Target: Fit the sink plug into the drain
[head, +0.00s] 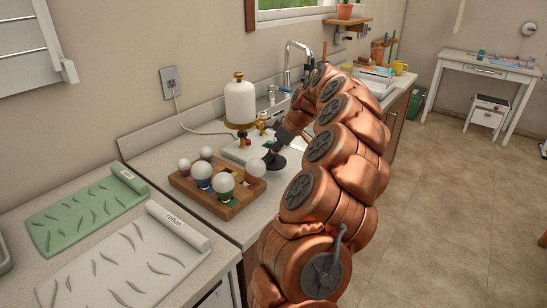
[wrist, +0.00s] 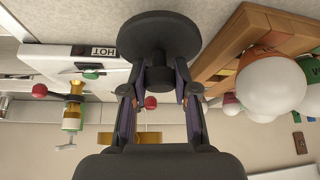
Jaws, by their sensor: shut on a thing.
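The sink plug (wrist: 160,33) is a dark round disc with a short stem, at the top of the wrist view. My gripper (wrist: 158,78) is shut on its stem, with one finger on either side. In the head view the plug (head: 275,161) is a small black disc below my gripper (head: 277,148), above the counter beside the wooden rack. I cannot tell the exact gap to the counter. The faucet (head: 299,52) stands behind my arm near the window. The sink basin and drain are not clearly visible; my arm covers much of that area.
A wooden rack (head: 230,210) with several white bulbs stands close to the plug. Behind it are a white unit marked HOT (wrist: 75,60) and a white bottle (head: 240,99) on a brass base. Green (head: 85,215) and white mats lie on the nearer counter. The floor at right is clear.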

